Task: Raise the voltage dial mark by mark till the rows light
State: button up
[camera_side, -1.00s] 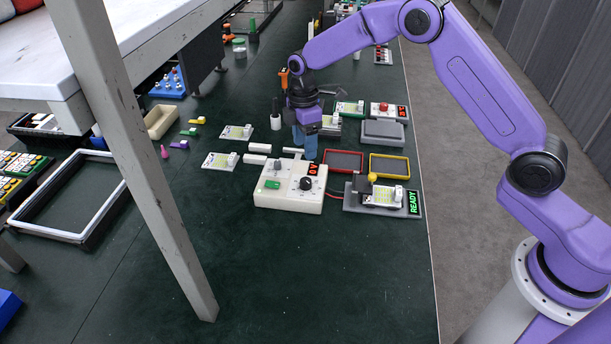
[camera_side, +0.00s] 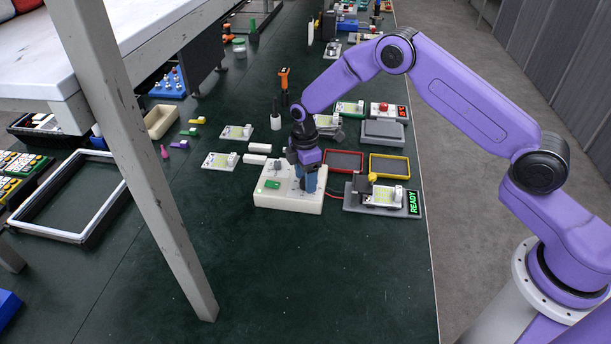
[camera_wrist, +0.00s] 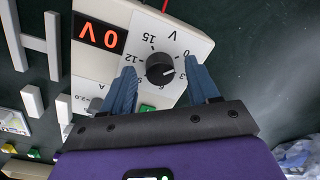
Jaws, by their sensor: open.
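The power supply box (camera_side: 280,200) is cream-white and sits on the dark green bench. The black voltage dial (camera_wrist: 160,68) is on its top face, ringed by printed marks with "V", 0, 3, 12 and 15 readable. The red display (camera_wrist: 98,34) reads 0 V. My gripper (camera_side: 307,188) is over the dial in the side view. In the wrist view its blue fingers (camera_wrist: 163,82) are open, one on each side of the dial, apart from it. The test fixture (camera_side: 382,197) holds a lamp board with pale yellow rows, and its green screen reads READY.
A black tray with a red rim (camera_side: 344,161) and one with a yellow rim (camera_side: 389,165) stand behind the fixture. White bars (camera_side: 258,148) and boards (camera_side: 220,161) lie behind and left of the box. The bench in front is clear.

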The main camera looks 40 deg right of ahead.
jog(key=c, duration=1)
jog(key=shift+c, duration=0.2)
jog(key=shift+m, duration=0.3)
jog(key=m, duration=0.5)
jog(key=shift+m, duration=2.6)
jog(key=shift+r, duration=0.1)
jog(key=o, duration=1)
jog(key=shift+o, duration=0.2)
